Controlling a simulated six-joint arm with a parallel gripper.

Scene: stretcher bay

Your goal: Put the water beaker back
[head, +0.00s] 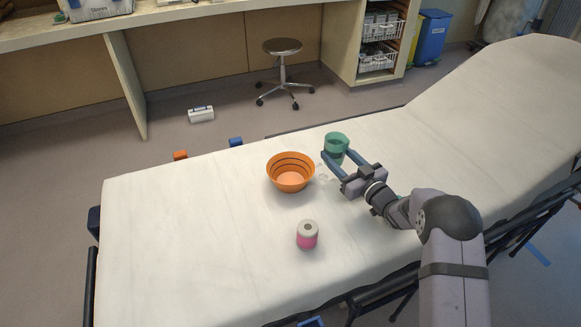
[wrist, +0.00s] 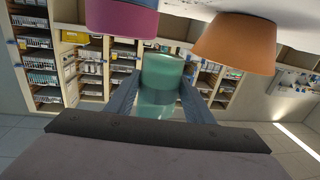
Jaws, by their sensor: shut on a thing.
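The water beaker (head: 336,141) is a green, slightly see-through cup. In the head view it is just beyond my gripper (head: 337,157), to the right of an orange bowl. My gripper is shut on it, one finger on each side. In the wrist view, which is upside down, the beaker (wrist: 161,74) shows between the two fingers (wrist: 158,88). It looks roughly upright; I cannot tell its exact height over the sheet.
The orange bowl (head: 290,173) with dark bands stands close left of the beaker. A small clear item (head: 322,175) lies between the bowl and my gripper. A pink and white roll (head: 307,235) stands nearer. The white stretcher sheet (head: 180,240) is clear at left.

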